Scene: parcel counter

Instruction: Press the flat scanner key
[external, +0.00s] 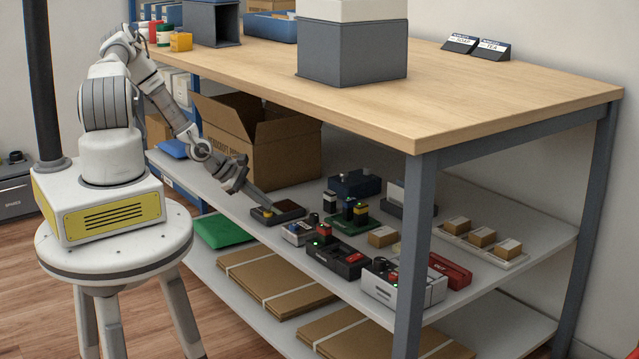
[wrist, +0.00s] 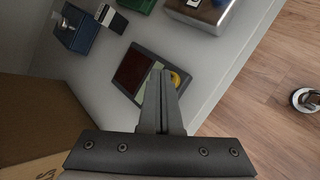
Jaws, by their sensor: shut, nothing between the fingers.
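The flat scanner (external: 290,211) is a dark, low box on the middle shelf, in front of the open cardboard box. In the wrist view the scanner (wrist: 129,72) shows a dark red window and a round yellow key (wrist: 177,78) beside it. My gripper (external: 269,207) is shut and empty, reaching down over the scanner on the key's side. In the wrist view my gripper's fingertips (wrist: 160,73) lie between the window and the key and hide part of the key. I cannot tell whether the fingertips touch the scanner.
The open cardboard box (external: 270,150) stands close behind my gripper. Several small devices, including a black one (external: 338,257) and a white one (external: 405,284), stand to the right on the shelf. The wooden tabletop (external: 450,90) overhangs the shelf. A table leg (external: 415,250) stands in front.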

